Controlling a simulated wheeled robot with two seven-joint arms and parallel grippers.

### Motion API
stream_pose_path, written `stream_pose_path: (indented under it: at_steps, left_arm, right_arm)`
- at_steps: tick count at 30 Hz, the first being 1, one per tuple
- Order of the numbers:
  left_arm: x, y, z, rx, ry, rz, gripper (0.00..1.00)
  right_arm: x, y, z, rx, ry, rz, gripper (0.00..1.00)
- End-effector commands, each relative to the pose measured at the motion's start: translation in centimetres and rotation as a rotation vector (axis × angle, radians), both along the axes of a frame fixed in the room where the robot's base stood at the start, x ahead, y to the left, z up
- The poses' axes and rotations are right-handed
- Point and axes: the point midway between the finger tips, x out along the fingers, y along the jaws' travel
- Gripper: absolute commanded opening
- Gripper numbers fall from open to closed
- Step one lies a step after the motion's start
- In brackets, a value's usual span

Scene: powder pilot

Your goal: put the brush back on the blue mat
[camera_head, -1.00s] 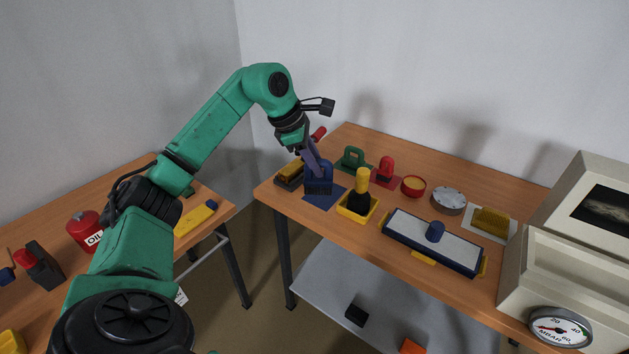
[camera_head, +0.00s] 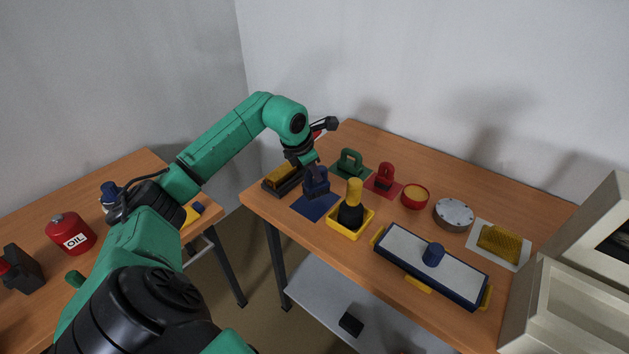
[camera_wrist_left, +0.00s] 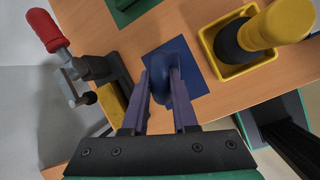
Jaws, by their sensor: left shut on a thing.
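The brush (camera_head: 317,186), a dark blue piece with a darker lower part, is in my left gripper (camera_head: 314,172) over the blue mat (camera_head: 313,209). My left gripper is shut on it, with a finger on each side. In the left wrist view the rounded blue brush (camera_wrist_left: 175,82) sits between the fingers, in front of the blue mat (camera_wrist_left: 201,74). The brush's underside is hidden, and I cannot tell whether it touches the mat. My right gripper is not in view.
Right of the mat is a yellow tray (camera_head: 340,230) holding a black-and-yellow tool (camera_head: 352,207). A dark holder with a yellow block (camera_head: 282,179) is close on the left. Green (camera_head: 351,162) and red (camera_head: 385,179) tools stand behind. Front table edge is near.

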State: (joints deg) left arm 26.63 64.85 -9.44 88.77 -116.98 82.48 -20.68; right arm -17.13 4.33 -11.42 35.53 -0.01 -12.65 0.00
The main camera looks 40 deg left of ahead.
Motion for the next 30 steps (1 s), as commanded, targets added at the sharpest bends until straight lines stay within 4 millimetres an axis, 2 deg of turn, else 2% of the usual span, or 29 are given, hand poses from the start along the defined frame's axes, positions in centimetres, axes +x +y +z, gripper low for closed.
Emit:
stream_pose_path:
  at_steps: [2, 6, 14, 15, 16, 17, 25, 30]
  left_arm:
    - [-0.1, -0.1, -1.5, -0.004, 0.005, -0.001, 0.0]
    - [-0.1, -0.1, -3.4, -0.002, 0.002, -0.002, 0.0]
    - [0.0, 0.0, -3.7, 0.0, 0.0, -0.001, 0.0]
    - [0.0, 0.0, -3.6, 0.0, 0.001, -0.001, 0.42]
    - [0.0, 0.0, -3.5, -0.001, 0.002, -0.001, 0.53]
    - [-0.1, 0.0, -3.5, -0.001, 0.002, -0.001, 0.56]
    - [0.0, -0.1, -3.5, -0.001, 0.002, -0.001, 0.56]
    - [-0.5, 0.0, -2.4, 0.001, 0.0, -0.001, 0.56]
  right_arm:
    - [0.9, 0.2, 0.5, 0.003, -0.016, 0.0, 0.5]
    - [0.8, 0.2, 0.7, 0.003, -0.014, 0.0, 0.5]
    - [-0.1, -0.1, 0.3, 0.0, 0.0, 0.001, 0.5]
    - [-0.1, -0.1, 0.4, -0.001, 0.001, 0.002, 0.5]
    - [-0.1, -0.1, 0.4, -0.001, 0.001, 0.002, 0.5]
    - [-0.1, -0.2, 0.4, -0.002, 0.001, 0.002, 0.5]
    - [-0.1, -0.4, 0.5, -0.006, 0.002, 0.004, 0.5]
    - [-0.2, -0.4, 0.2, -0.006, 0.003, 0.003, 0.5]
